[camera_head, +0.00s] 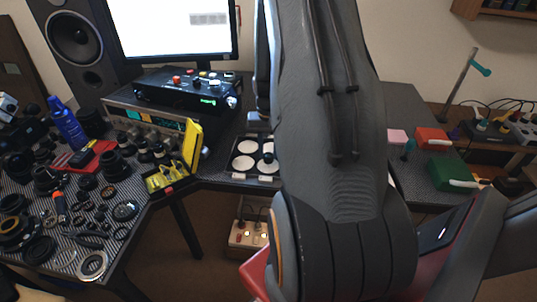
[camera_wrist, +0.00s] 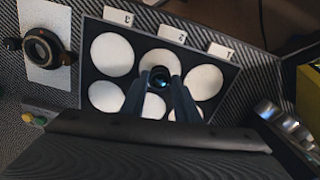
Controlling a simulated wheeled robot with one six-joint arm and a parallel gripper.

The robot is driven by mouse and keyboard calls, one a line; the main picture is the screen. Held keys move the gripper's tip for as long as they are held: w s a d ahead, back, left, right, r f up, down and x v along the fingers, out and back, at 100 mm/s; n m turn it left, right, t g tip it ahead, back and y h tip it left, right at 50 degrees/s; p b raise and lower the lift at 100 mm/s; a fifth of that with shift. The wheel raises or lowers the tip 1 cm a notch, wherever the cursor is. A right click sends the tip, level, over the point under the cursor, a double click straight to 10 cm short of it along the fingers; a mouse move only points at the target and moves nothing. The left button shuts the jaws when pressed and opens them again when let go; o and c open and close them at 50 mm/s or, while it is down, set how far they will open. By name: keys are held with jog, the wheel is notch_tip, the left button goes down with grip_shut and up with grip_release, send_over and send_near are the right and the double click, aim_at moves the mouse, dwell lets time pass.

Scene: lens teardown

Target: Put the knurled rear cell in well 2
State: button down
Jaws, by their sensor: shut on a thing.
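In the wrist view my gripper (camera_wrist: 160,88) is shut on a small dark round piece with a glassy bluish lens, the rear cell (camera_wrist: 160,77). Its knurling is too small to make out. The cell is over the dark tray (camera_wrist: 82,75), in front of the middle well of the labelled row, well 2 (camera_wrist: 158,57), beside label 2 (camera_wrist: 172,35). I cannot tell whether it touches the well floor. In the head view the tray (camera_head: 234,178) shows left of my arm, with a dark piece over it; my gripper is mostly hidden there.
Wells 3 (camera_wrist: 112,54) and 1 (camera_wrist: 204,82) look empty. A dark ring-shaped part (camera_wrist: 42,47) sits on a pale plate left of the tray. In the head view, many lens parts and a yellow case (camera_head: 193,145) crowd the left bench. A green box (camera_head: 452,174) stands at right.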

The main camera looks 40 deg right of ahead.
aim_at(268, 155)
jog(key=shift+f, duration=1)
jog(key=shift+f, duration=0.2)
jog(key=c, duration=1.4)
grip_release()
jog(key=shift+o, duration=0.2)
notch_tip(268, 155, up, 12)
jog(key=b, duration=0.3)
jog(key=s+a+r+n, duration=0.1)
jog(key=s+a+n, duration=0.1)
jog(key=a, duration=0.7)
jog(key=s+a+r+n, duration=0.1)
jog(key=s+a+n, duration=0.2)
jog(key=a, duration=0.7)
jog(key=s+a+r+n+t, duration=0.1)
jog(key=s+a+r+n, duration=0.1)
jog(key=a, duration=0.7)
jog(key=shift+s+a+n, duration=0.25)
jog(key=shift+s+n, duration=0.35)
jog(key=shift+s, duration=0.55)
